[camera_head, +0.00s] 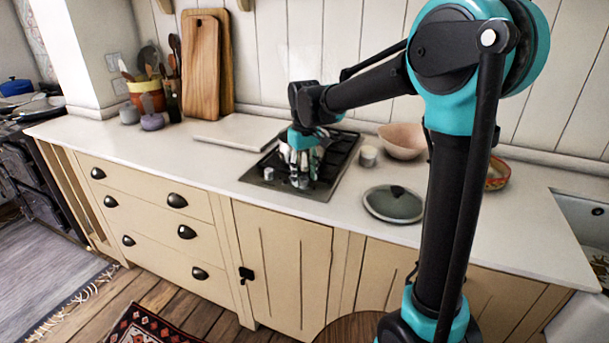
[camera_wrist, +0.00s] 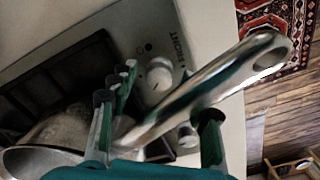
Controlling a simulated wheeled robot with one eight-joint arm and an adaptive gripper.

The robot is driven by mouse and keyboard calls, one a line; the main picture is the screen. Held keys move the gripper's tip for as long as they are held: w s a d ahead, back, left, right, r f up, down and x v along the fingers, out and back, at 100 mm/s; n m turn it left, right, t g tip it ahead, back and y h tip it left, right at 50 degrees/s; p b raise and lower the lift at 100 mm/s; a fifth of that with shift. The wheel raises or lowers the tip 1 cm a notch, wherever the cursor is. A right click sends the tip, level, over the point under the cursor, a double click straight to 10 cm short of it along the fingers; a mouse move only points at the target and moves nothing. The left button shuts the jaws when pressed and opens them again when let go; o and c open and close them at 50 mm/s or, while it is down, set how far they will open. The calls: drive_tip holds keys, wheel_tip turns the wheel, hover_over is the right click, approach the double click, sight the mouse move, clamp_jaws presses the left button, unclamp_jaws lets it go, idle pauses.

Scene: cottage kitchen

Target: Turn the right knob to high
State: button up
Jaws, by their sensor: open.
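The black hob (camera_head: 335,160) is set in the white counter. In the head view the left knob (camera_head: 268,172) is clear of my gripper, and the right knob (camera_head: 302,182) is just below my fingers. My gripper (camera_head: 303,165) is open, pointing down over the hob's front. The wrist view shows a larger pale knob (camera_wrist: 160,75) by the FRONT marking and a smaller one (camera_wrist: 187,135) near one finger. I cannot tell for sure which is the right one, nor their settings. My gripper (camera_wrist: 158,118) has its fingers apart; contact with a knob is unclear.
A shiny metal pan handle (camera_wrist: 215,80) crosses the wrist view close to my fingers and hides part of the hob panel. A lid (camera_head: 393,204), a small white pot (camera_head: 368,156) and a pink bowl (camera_head: 403,140) stand right of the hob. A white board (camera_head: 240,131) lies left.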

wheel_tip(320, 180, up, 12)
drive_tip(key=shift+r, duration=0.1)
idle(0.5)
wheel_tip(320, 180, up, 5)
drive_tip(key=m, duration=0.7)
wheel_tip(320, 180, down, 17)
drive_tip(key=shift+w+f, duration=0.1)
idle(0.3)
clamp_jaws()
